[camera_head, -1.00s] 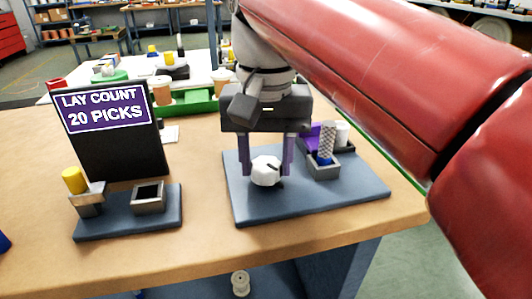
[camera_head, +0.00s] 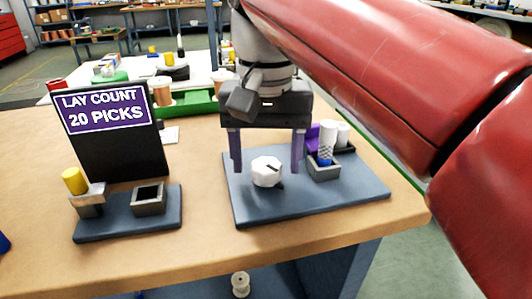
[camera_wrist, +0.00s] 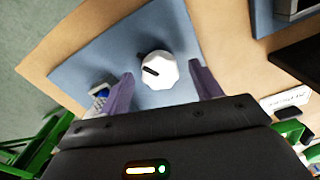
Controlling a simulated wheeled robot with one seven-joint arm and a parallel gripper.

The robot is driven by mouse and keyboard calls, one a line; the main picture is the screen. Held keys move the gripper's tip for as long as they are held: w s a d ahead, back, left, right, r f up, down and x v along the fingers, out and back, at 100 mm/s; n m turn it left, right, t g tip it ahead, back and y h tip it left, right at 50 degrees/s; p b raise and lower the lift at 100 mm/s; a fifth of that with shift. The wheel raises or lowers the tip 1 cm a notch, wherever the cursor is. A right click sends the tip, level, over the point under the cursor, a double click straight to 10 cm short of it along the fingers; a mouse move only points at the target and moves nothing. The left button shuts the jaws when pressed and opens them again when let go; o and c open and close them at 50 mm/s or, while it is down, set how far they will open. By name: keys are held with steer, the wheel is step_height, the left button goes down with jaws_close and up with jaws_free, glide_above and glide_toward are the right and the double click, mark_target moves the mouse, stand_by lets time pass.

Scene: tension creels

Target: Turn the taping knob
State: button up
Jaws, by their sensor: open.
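The taping knob is a white faceted knob (camera_head: 267,172) with a dark pointer mark, on a blue-grey base plate (camera_head: 330,205) on the workbench. It also shows in the wrist view (camera_wrist: 158,70), its dark mark pointing to the left. My gripper (camera_head: 268,168) is open, its two purple fingers apart and empty. In the head view the fingers hang on either side of the knob, a little behind or above it. In the wrist view the knob lies ahead of the gap between the fingertips (camera_wrist: 165,80), and neither finger touches it.
A small tray (camera_head: 324,172) with a blue-and-checkered piece and white cylinders (camera_head: 328,132) stand right of the knob on the plate. A black sign (camera_head: 105,110) reads "LAY COUNT 20 PICKS". Left is a stand with a yellow cylinder (camera_head: 74,180) and an open square holder (camera_head: 148,198).

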mark_target(266, 164)
step_height(266, 164, up, 7)
steer(key=shift+r, duration=0.1)
stand_by(0.7)
